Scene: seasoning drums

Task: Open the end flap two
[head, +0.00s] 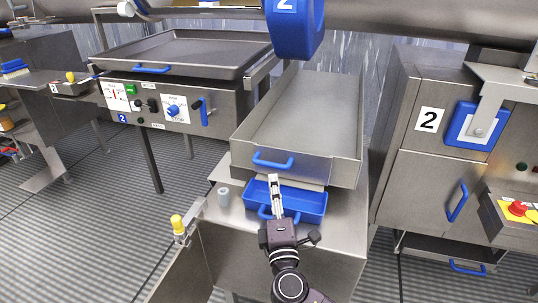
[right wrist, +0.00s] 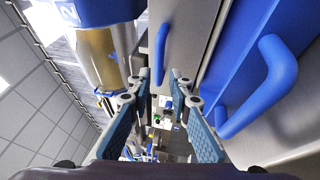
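No part is plainly labelled as the end flap. A steel pan (head: 300,105) has an upright front end wall (head: 318,172) with a blue handle (head: 273,160); I cannot tell whether this wall is end flap two. My right gripper (head: 275,182) is in front of and just below that handle, above a blue tray (head: 312,204). In the right wrist view its fingers (right wrist: 160,80) are apart with nothing between them; the pan handle (right wrist: 162,42) shows beyond the fingertips, apart from them. The tray's handle (right wrist: 270,85) is large at right. My left gripper is not in view.
A blue part marked 2 (head: 294,28) hangs above the pan. A cabinet (head: 428,160) marked 2 stands at right, a control panel (head: 150,105) at left. A small grey cup (head: 223,196) and a yellow knob (head: 178,222) are left of the tray. The floor at left is partly clear.

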